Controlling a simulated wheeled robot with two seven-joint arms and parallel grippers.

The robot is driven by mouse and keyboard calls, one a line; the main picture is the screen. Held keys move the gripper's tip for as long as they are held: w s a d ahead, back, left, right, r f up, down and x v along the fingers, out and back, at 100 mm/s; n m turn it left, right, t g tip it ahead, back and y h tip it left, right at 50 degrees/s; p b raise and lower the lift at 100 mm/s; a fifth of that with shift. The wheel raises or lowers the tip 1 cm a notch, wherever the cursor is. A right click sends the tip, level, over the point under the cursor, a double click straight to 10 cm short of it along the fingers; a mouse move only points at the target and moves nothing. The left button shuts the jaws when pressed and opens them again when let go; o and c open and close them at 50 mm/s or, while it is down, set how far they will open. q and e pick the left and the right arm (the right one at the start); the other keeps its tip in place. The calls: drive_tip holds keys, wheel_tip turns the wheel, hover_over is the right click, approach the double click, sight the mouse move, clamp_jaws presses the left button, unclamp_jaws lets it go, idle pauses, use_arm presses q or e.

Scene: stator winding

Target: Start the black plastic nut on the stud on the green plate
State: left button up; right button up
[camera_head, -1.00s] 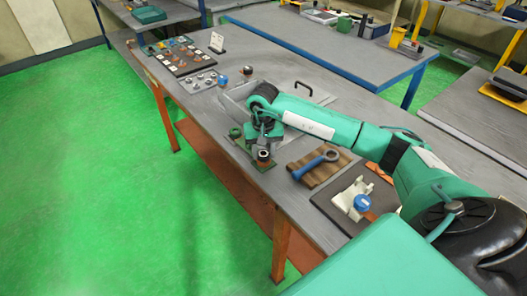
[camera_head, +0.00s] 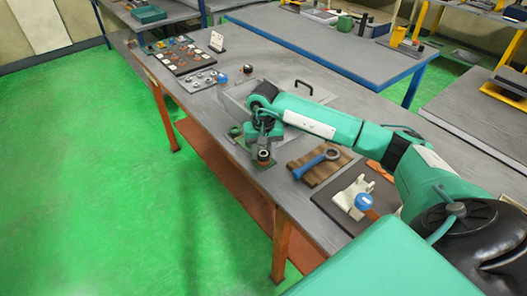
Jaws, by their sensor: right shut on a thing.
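My right gripper (camera_head: 264,145) comes in from the right and points down over the near edge of the long grey table. It is shut on the black plastic nut (camera_head: 264,156), a small dark piece just under the fingertips. The green plate (camera_head: 244,149) lies on the table below and beside the gripper, partly covered by it. The stud is hidden or too small to make out, so I cannot tell whether the nut touches it. My left gripper is not in view.
A blue ring-ended wrench (camera_head: 314,164) lies on a brown wooden block right of the gripper. A white fixture with a blue knob (camera_head: 364,201) stands on a dark mat nearer. A grey tray (camera_head: 233,104) is behind the gripper. A dark parts board (camera_head: 185,55) lies farther left.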

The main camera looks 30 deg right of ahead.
drive_tip(key=shift+f, duration=0.1)
idle(0.4)
drive_tip(key=shift+s+f+b, duration=0.1)
drive_tip(key=shift+b, duration=0.25)
idle(0.7)
drive_tip(key=shift+f+m, duration=0.1)
drive_tip(key=shift+m, duration=0.3)
drive_tip(key=m, duration=0.5)
drive_tip(key=shift+a+m+b, duration=0.1)
drive_tip(key=shift+m+b, duration=0.2)
drive_tip(key=o, duration=0.9)
drive_tip(key=shift+o, duration=0.2)
drive_tip(key=shift+r+p, duration=1.5)
drive_tip(key=shift+r, duration=2.15)
